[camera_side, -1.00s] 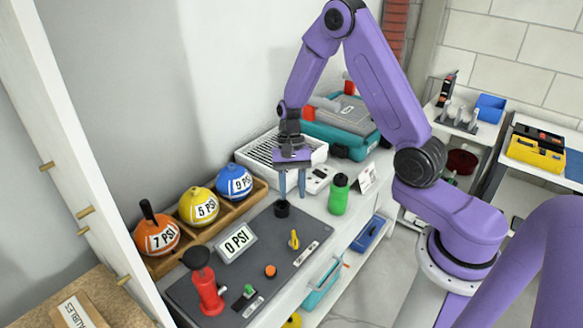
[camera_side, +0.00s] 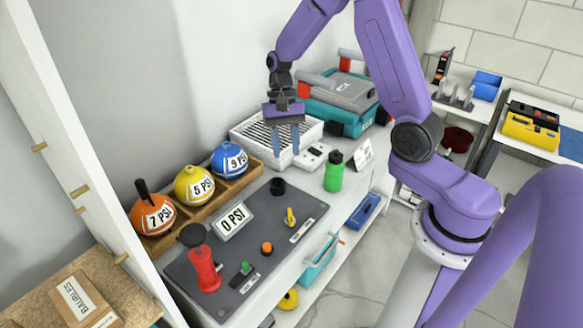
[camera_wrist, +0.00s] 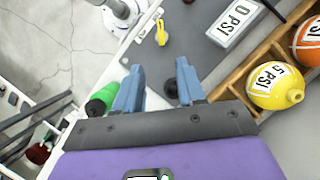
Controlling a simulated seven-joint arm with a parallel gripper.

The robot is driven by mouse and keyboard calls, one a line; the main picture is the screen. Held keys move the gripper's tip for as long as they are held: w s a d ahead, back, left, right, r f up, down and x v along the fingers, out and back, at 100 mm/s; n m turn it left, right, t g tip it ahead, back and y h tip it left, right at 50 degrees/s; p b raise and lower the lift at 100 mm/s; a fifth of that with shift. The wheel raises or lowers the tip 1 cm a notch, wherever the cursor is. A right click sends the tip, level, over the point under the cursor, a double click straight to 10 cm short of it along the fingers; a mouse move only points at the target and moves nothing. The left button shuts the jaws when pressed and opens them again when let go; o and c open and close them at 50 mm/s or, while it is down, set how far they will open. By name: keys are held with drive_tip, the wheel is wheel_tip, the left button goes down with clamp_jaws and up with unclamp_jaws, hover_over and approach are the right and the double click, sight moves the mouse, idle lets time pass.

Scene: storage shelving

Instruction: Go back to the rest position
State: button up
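In the wrist view my gripper (camera_wrist: 158,88) also shows open and empty. The black cup-like holder (camera_side: 277,186) stands on the mat below the fingers, clear of them. It shows in the wrist view (camera_wrist: 172,90) just beyond the fingertips.
A wooden rack holds orange (camera_side: 152,214), yellow (camera_side: 194,185) and blue (camera_side: 230,160) balls at left. A "0 PSI" display (camera_side: 233,221), red pump (camera_side: 205,268) and green bottle (camera_side: 334,172) stand nearby. A teal case (camera_side: 340,112) is behind. Space above the mat is free.

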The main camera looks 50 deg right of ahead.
drive_tip(key=s+a+r+n+t, duration=0.1)
drive_tip(key=s+a+r+n, duration=0.1)
drive_tip(key=s+n, duration=0.5)
drive_tip(key=s+a+r+n+t+h, duration=0.1)
drive_tip(key=s+r+n, duration=0.3)
drive_tip(key=s, duration=0.5)
drive_tip(key=s+a+r+n+t+h, duration=0.1)
drive_tip(key=s+a+r+n, duration=0.1)
drive_tip(key=s+n, duration=0.7)
drive_tip(key=shift+a+r+n, duration=0.3)
drive_tip(key=shift+a+r, duration=0.1)
drive_tip(key=shift+a, duration=0.2)
